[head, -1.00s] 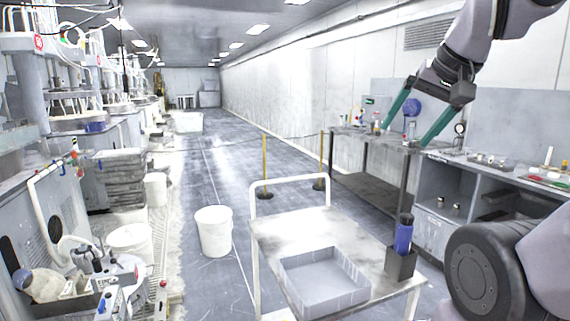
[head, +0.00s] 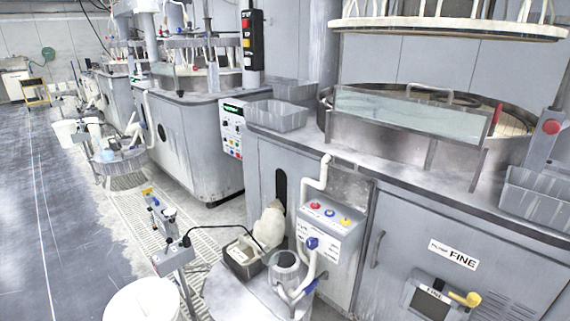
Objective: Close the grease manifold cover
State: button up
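A grey sloped box (head: 328,222) with red, yellow and blue round fittings is fixed to the front of the near polishing machine. It may be the grease manifold; its small label is too small to read. A flat grey plate (head: 349,184) stands upright just behind and above it, and may be its raised cover. I cannot tell whether the two are hinged together. My gripper is not in view.
A drum-like container (head: 245,295) with a metal cup (head: 286,270) and hoses stands in front of the box. A white bucket (head: 143,300) and a post-mounted device (head: 172,255) are to its left. A yellow-handled FINE unit (head: 436,298) sticks out at right. Open floor (head: 60,220) lies left.

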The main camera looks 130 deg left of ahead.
aim_at(351, 188)
jog(key=u, duration=3.9)
jog(key=i+l, duration=0.1)
jog(key=i, duration=0.25)
jog(key=i+l+u, duration=0.1)
jog(key=i, duration=0.3)
jog(key=i+l, duration=0.2)
jog(key=i, duration=0.15)
